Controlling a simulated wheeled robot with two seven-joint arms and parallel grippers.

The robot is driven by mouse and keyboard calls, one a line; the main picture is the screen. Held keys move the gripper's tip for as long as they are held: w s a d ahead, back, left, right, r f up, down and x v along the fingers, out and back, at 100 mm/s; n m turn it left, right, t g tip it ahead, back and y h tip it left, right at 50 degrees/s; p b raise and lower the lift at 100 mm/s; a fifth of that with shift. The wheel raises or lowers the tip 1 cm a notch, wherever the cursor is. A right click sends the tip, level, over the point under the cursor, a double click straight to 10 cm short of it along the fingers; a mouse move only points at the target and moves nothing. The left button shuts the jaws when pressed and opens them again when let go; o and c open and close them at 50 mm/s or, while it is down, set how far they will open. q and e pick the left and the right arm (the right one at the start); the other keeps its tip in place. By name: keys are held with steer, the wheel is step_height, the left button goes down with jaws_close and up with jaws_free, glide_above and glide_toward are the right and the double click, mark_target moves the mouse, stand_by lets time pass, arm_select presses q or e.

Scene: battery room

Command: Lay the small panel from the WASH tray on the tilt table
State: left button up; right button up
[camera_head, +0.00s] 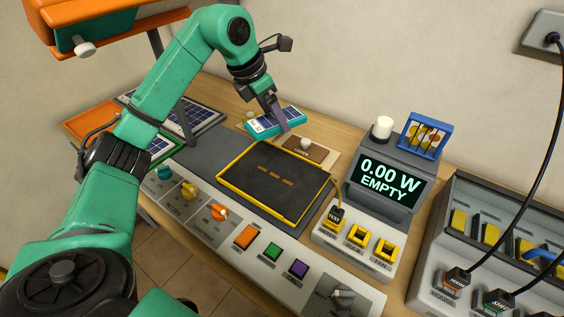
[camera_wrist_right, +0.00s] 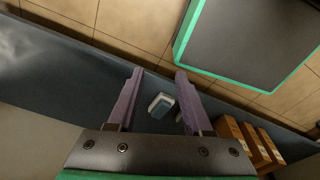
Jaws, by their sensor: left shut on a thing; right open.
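A small blue-celled panel with a teal frame (camera_head: 262,126) is in my left gripper (camera_head: 277,113), which is shut on it. It is held, slightly tilted, behind the far edge of a dark square plate with a yellow border, which looks like the tilt table (camera_head: 250,190). The plate bears only short orange marks; the panel is not over its middle.
A display (camera_head: 388,182) reads 0.00 W EMPTY, right of the plate. A control strip with knobs and coloured buttons (camera_head: 245,237) runs along the front. A brown block with a pale knob (camera_head: 318,153) stands behind the plate. Larger panels (camera_head: 200,112) lie at the left.

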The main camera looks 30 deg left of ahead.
arm_select(q)
step_height(320, 180, down, 5)
steer(key=s, duration=0.2)
steer(key=p, duration=0.2)
glide_above(278, 175)
steer(key=f, duration=0.8)
steer(key=shift+s+a+f, duration=0.15)
steer(key=shift+s+a, duration=0.25)
steer(key=f, duration=0.2)
steer(key=f+p, duration=0.1)
steer(key=shift+s+f, duration=0.25)
steer(key=shift+f, duration=0.1)
steer(key=shift+w+f, duration=0.1)
steer(key=shift+f, duration=0.1)
arm_select(e)
steer(key=s+r, duration=0.2)
steer(key=shift+s+d+r, duration=0.2)
steer(key=shift+r, duration=0.2)
arm_select(q)
steer(key=o, duration=1.4)
steer(key=shift+r, duration=0.25)
steer(key=b+v, duration=0.3)
steer(key=v, duration=0.8)
steer(key=shift+s+a+r+b, duration=0.1)
steer(key=shift+s+r+b, duration=0.1)
steer(key=shift+r+b, duration=0.2)
arm_select(e)
step_height(278, 175, down, 4)
steer(key=shift+a+r, duration=0.1)
steer(key=shift+r, duration=0.15)
